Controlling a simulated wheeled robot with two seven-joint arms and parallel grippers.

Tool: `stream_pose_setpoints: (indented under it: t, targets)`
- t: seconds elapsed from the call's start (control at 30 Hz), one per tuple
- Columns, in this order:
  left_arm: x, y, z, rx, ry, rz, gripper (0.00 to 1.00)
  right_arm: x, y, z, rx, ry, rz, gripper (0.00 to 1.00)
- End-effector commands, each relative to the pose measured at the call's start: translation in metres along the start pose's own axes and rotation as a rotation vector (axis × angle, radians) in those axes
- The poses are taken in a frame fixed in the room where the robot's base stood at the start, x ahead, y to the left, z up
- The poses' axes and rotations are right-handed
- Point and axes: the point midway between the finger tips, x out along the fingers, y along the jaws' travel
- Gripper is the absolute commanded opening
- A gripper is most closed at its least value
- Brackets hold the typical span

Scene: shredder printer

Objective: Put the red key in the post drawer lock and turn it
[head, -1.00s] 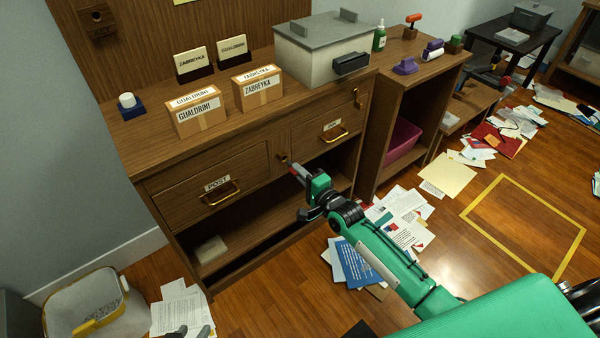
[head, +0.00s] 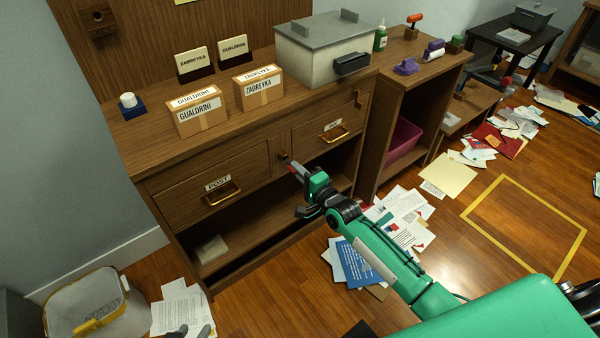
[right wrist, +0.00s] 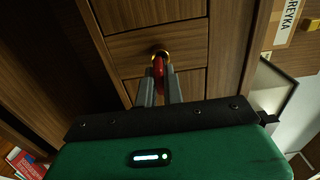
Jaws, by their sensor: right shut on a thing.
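The red key (right wrist: 159,76) is pinched between the two grey fingers of my right gripper (right wrist: 160,92). In the right wrist view its front end overlaps the brass lock ring (right wrist: 161,56); I cannot tell how deep it sits. In the head view my right gripper (head: 296,170) is at the front of the cabinet, just below and right of the small lock (head: 284,156) on the narrow panel right of the POST drawer (head: 213,186). The POST drawer is shut. Grey tips that look like my left gripper (head: 190,332) show at the bottom edge, over papers.
A second drawer with a brass handle (head: 333,133) is right of the lock panel. Below is an open shelf (head: 240,240). Labelled boxes (head: 198,112) and a grey-lidded container (head: 322,55) stand on top. A bin (head: 88,308) and scattered papers (head: 405,215) lie on the floor.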

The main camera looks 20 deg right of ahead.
Motion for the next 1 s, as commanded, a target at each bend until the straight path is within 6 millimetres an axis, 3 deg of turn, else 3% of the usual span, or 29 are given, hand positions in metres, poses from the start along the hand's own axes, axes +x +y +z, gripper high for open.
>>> stream_pose_setpoints:
  t: [0.73, 0.8, 0.87, 1.0]
  targets:
    - [0.005, -0.001, 0.005, 0.0, 0.0, 0.0, 0.36, 0.023, 0.001, 0.0, 0.0, 0.0, 0.001, 0.0]
    - [0.005, -0.001, 0.005, 0.0, 0.0, 0.0, 0.36, 0.023, 0.0, 0.0, 0.0, 0.0, 0.001, 0.19]
    - [0.005, -0.001, 0.005, 0.0, 0.0, 0.0, 0.36, 0.023, 0.0, 0.0, 0.0, 0.0, 0.001, 0.3]
    - [0.005, -0.001, 0.005, 0.0, 0.0, 0.0, 0.36, 0.023, 0.0, 0.0, 0.0, 0.0, 0.001, 0.34]
